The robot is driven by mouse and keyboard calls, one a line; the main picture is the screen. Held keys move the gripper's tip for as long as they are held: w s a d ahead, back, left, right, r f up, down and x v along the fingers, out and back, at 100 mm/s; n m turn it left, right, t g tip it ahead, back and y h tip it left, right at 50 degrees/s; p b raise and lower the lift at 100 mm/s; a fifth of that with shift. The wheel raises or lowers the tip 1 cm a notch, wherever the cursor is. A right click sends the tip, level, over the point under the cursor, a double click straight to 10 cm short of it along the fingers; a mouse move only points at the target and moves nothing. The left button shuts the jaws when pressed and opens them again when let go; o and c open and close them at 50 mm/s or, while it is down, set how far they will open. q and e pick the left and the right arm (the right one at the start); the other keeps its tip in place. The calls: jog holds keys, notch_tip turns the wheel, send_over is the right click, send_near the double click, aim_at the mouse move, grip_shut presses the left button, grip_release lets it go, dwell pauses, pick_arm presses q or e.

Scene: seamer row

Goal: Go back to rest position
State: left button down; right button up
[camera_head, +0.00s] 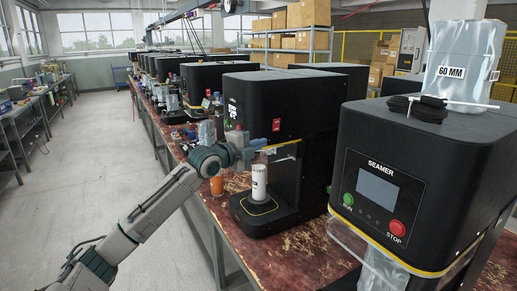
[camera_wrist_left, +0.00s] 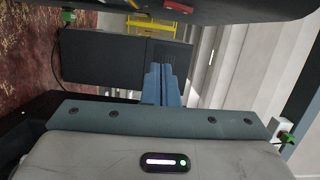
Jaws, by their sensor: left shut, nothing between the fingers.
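My left arm reaches in from the left in the head view. Its gripper (camera_head: 270,147) is at the front of a black seamer (camera_head: 303,112), above a white labelled can (camera_head: 259,188). In the left wrist view, the blue-grey fingers (camera_wrist_left: 163,84) are together with nothing between them. The can stands upright on the seamer's base plate and appears apart from the fingers. My right gripper is not in view.
The aisle floor (camera_head: 95,150) at left is clear.

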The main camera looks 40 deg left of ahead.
pick_arm(q)
jog(key=shift+a+f, duration=0.15)
